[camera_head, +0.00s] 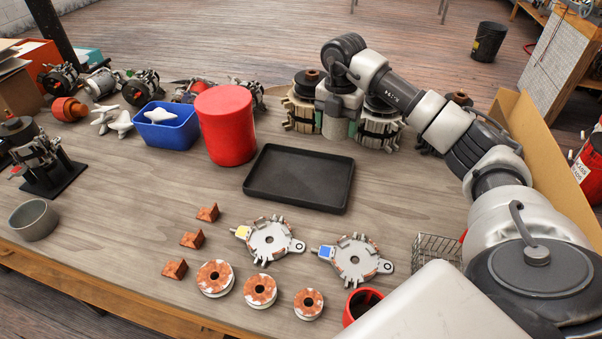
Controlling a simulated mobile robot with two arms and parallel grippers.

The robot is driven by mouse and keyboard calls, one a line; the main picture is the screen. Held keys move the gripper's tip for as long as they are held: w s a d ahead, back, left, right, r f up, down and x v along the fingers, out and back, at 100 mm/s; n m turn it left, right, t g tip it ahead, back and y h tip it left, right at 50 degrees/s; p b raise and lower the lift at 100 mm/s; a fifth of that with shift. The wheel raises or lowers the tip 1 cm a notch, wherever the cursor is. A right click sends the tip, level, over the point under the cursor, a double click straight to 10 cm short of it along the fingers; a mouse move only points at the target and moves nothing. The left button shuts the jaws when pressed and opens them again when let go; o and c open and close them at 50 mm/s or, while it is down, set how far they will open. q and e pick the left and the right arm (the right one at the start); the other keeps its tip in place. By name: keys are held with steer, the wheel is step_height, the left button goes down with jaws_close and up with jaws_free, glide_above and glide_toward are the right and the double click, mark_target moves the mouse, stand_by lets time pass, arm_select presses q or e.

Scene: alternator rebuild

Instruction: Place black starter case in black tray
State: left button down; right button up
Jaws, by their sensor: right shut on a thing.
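The black tray (299,178) lies flat and empty in the middle of the table. My right gripper (338,122) is beyond the tray's back right edge, pointing down among a row of round cases with dark tops. One case (302,103) is just left of it and another case (379,123) is just right of it. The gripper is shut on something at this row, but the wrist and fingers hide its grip. I cannot tell which case is the black starter case. My left gripper is not in view.
A red cylinder (225,126) and a blue bin (166,127) stand left of the tray. Copper coils (260,291) and two flat plates (268,240) lie in front. A wire basket (436,250) is under my right arm.

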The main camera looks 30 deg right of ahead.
glide_above(300, 179)
step_height(300, 179, down, 6)
steer(key=shift+w+d+r+p, duration=0.1)
steer(key=shift+d+r+p, duration=0.05)
steer(key=shift+p, duration=0.25)
steer(key=shift+f, duration=2.05)
steer(key=shift+f, duration=0.15)
steer(key=o, duration=1.4)
step_height(300, 179, up, 12)
steer(key=shift+r, duration=0.15)
